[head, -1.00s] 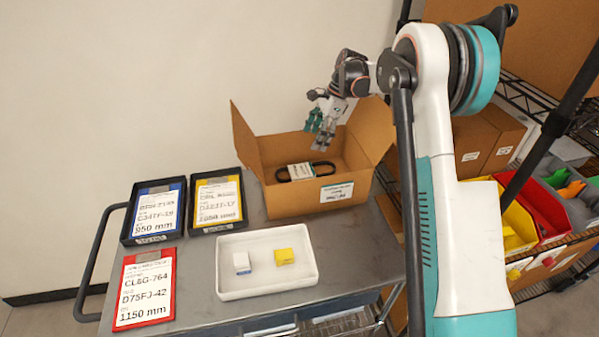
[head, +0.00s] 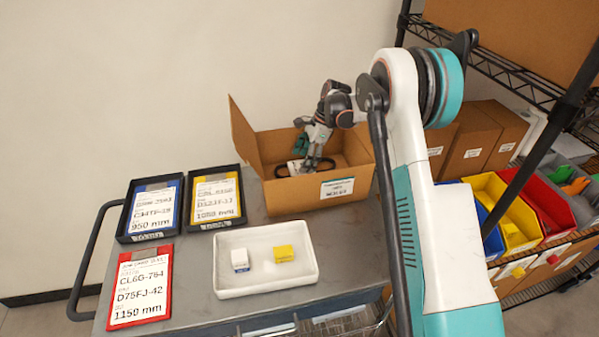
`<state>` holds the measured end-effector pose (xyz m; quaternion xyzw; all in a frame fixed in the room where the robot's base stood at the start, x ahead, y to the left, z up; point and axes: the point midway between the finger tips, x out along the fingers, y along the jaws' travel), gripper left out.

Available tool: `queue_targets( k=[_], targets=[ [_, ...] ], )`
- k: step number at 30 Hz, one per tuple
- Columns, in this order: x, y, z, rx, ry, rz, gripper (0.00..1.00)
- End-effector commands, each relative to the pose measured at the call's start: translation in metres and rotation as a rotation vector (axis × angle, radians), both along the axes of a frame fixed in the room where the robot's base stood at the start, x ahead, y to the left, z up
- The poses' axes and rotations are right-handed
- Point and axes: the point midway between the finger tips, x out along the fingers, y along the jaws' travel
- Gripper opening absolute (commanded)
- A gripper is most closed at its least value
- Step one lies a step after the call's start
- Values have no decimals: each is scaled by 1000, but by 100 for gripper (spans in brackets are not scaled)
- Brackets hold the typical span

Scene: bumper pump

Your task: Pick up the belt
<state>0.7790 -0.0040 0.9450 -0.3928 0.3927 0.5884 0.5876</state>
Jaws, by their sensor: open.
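A black belt (head: 283,171) with a pale sleeve lies inside the open cardboard box (head: 306,200) at the back of the cart. Only part of the belt shows; my gripper and the box's front wall hide the rest. My gripper (head: 312,163) is open and points down inside the box, with its fingers over the belt. I cannot tell whether the fingers touch the belt.
A white tray (head: 265,292) with a white and a yellow block is in front. Blue (head: 133,235) and yellow (head: 215,222) label trays and a red-framed card (head: 141,322) lie left. Shelving with bins (head: 512,225) stands right.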

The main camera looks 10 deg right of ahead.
Motion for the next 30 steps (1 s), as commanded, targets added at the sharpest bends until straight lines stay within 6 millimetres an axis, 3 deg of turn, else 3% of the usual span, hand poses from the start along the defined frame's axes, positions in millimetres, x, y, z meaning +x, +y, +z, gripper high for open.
queue_targets(
  k=[1,6,30],
  targets=[
    [1,2,-11,0,0,1,73],
    [1,10,-26,0,-1,2,73],
    [1,9,-30,0,-1,1,73]
  ],
)
